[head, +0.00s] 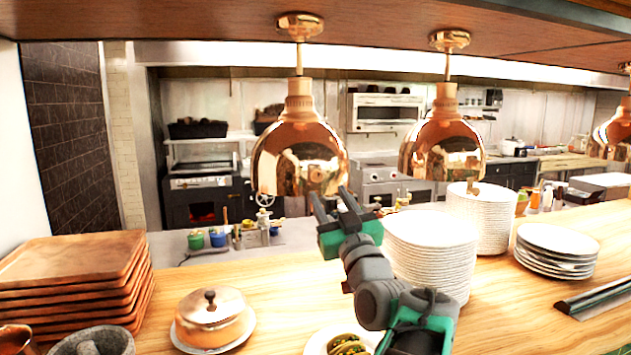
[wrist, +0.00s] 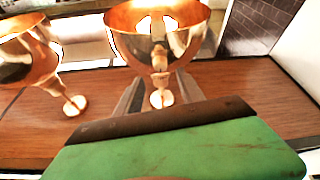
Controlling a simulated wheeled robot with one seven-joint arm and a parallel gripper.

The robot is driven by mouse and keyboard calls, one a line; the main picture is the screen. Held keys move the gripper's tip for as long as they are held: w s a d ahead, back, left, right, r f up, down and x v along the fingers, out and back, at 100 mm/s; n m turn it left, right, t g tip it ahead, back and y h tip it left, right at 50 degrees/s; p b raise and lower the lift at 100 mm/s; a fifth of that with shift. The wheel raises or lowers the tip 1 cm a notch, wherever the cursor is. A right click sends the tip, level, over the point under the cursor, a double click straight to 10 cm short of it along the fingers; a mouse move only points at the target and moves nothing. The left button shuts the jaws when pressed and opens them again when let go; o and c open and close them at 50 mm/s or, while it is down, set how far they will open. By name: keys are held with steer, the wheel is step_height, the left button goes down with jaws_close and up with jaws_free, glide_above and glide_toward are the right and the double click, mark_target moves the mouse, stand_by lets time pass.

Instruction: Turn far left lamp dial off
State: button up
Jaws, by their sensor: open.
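The far left lamp (head: 300,155) is a copper dome hanging on a thin stem from the wooden shelf above the counter. My gripper (head: 333,203) is in front of its lower right rim in the head view, jaws open and pointing up, with nothing seen between them. I cannot make out this lamp's dial; the gripper covers part of the rim. In the wrist view the lamp (wrist: 158,35) appears upside down, straight ahead, beyond the dark edge and green body of the gripper. Whether the gripper touches the lamp cannot be told.
A second copper lamp (head: 441,150) hangs to the right, with a small knob (head: 474,188) at its lower rim. Tall white plate stacks (head: 432,250) stand right of my arm. A lidded pot (head: 211,318) and wooden trays (head: 75,280) are on the left.

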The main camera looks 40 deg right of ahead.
mark_target(318, 178)
steer(key=p+x, duration=0.2)
steer(key=x, duration=0.4)
steer(key=shift+w, duration=0.15)
steer(key=shift+c, duration=0.6)
jaws_close()
